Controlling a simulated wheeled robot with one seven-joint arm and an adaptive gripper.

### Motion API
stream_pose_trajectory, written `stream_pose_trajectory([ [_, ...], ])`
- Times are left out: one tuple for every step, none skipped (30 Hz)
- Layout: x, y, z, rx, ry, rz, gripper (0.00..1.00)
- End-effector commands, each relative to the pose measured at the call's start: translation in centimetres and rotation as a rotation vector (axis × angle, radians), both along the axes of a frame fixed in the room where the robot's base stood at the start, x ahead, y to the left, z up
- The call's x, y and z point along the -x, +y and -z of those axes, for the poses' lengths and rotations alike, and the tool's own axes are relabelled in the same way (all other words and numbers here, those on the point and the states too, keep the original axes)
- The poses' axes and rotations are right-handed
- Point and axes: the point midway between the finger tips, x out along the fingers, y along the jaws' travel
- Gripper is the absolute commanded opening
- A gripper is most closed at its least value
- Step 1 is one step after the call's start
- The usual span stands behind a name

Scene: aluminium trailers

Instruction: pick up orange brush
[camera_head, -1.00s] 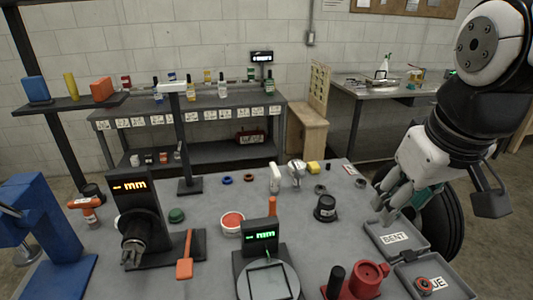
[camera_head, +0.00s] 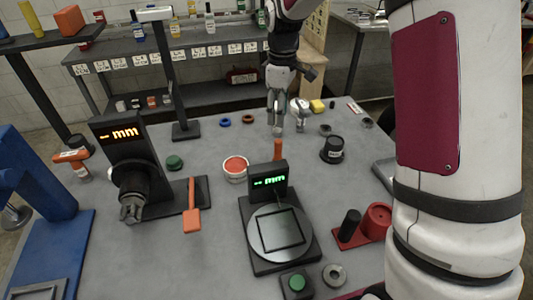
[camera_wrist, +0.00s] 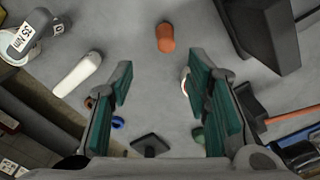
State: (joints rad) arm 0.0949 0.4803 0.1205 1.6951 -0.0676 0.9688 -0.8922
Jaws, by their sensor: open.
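An upright orange cylinder (camera_head: 277,150) stands just behind the scale's display; its top shows in the wrist view (camera_wrist: 166,38). A flat orange paddle-shaped piece with a thin handle (camera_head: 193,217) lies at the left by a black gauge; an orange rod at the right of the wrist view (camera_wrist: 277,118) appears to be it. I cannot tell for sure which is the orange brush. My gripper (camera_head: 278,122) points down over the table, close to the orange cylinder in the head view. Its teal-padded fingers (camera_wrist: 160,72) are open, with only grey table between them.
The scale (camera_head: 280,233) stands in front of the cylinder. A black cup (camera_head: 332,150) is to its right, a white tub with red contents (camera_head: 235,168) to its left. A white bottle-like object (camera_wrist: 77,74) lies left of my fingers in the wrist view.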

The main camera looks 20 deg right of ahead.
Motion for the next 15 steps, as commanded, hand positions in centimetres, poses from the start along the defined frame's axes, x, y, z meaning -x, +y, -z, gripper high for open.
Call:
stream_pose_trajectory([
  [0.0,0.0,0.5,0.000,0.004,-0.002,0.44],
  [0.0,0.0,0.8,-0.001,0.004,-0.003,0.44],
  [0.0,0.0,1.4,-0.001,0.006,-0.003,0.44],
  [0.1,0.0,1.9,-0.001,0.006,-0.003,0.44],
  [0.1,0.0,2.5,0.000,0.007,-0.003,0.44],
  [0.2,0.0,3.3,0.000,0.007,-0.003,0.44],
  [0.2,0.0,3.9,0.000,0.007,-0.002,0.44],
  [0.1,0.0,4.4,-0.001,0.006,-0.002,0.44],
  [0.2,0.0,5.2,0.000,0.006,-0.002,0.44],
  [0.2,0.0,5.7,-0.001,0.006,-0.002,0.44],
  [0.2,0.0,6.2,0.000,0.007,-0.001,0.44],
  [0.2,0.0,6.8,0.000,0.005,-0.001,0.44],
  [0.1,0.0,7.2,0.000,0.005,-0.001,0.44],
  [0.2,0.0,7.6,0.000,0.005,-0.001,0.44],
  [0.1,0.0,7.9,0.000,0.004,-0.001,0.44],
])
